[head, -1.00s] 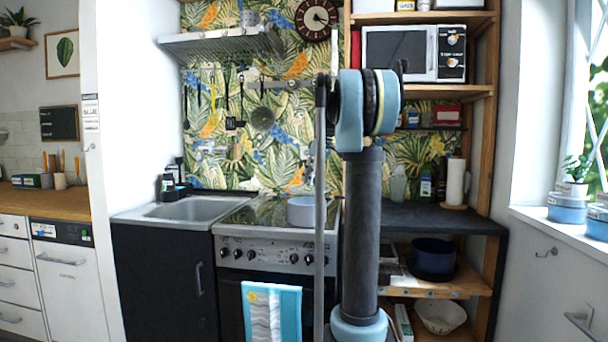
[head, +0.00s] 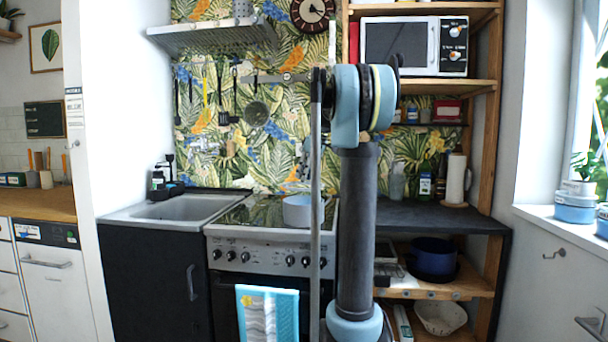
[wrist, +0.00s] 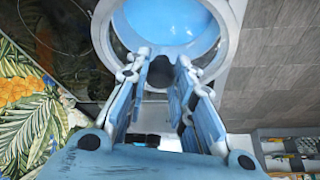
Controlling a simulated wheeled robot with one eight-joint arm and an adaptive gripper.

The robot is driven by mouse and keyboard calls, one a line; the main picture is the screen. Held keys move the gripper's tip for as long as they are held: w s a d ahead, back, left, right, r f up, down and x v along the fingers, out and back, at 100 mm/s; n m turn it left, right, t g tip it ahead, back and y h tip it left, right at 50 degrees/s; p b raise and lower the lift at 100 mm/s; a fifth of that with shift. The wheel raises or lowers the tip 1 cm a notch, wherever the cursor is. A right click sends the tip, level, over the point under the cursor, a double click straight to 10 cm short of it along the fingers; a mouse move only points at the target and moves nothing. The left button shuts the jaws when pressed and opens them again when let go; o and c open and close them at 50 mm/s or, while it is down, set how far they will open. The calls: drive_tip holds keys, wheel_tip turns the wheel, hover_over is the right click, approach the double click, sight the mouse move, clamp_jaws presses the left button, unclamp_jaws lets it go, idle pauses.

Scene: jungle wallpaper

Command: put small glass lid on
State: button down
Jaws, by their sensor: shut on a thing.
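A light grey pot (head: 298,211) stands on the black glass cooktop (head: 262,212). In the wrist view the pot's blue inside (wrist: 172,20) shows past my fingertips. My gripper (wrist: 161,62) is shut on a dark part that looks like the knob of the small glass lid. The lid's pale round rim (wrist: 236,28) overlaps the pot's opening in the wrist view. I cannot tell whether the lid touches the pot or is held above it. In the head view my gripper and the lid are hidden behind my arm.
A sink (head: 185,208) lies left of the cooktop. A dark counter (head: 430,217) to the right holds a paper roll (head: 456,180) and bottles. A dark blue pot (head: 433,258) is on the shelf below. A hood shelf (head: 215,36) hangs above. A towel (head: 268,312) hangs on the oven.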

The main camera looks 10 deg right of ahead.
sight(307, 182)
drive_tip(key=shift+f, duration=2)
drive_tip(key=shift+s+f, duration=0.1)
drive_tip(key=shift+f, duration=0.7)
idle(0.4)
drive_tip(key=c, duration=1.3)
unclamp_jaws()
drive_tip(key=shift+d, duration=0.1)
drive_tip(key=v, duration=1.2)
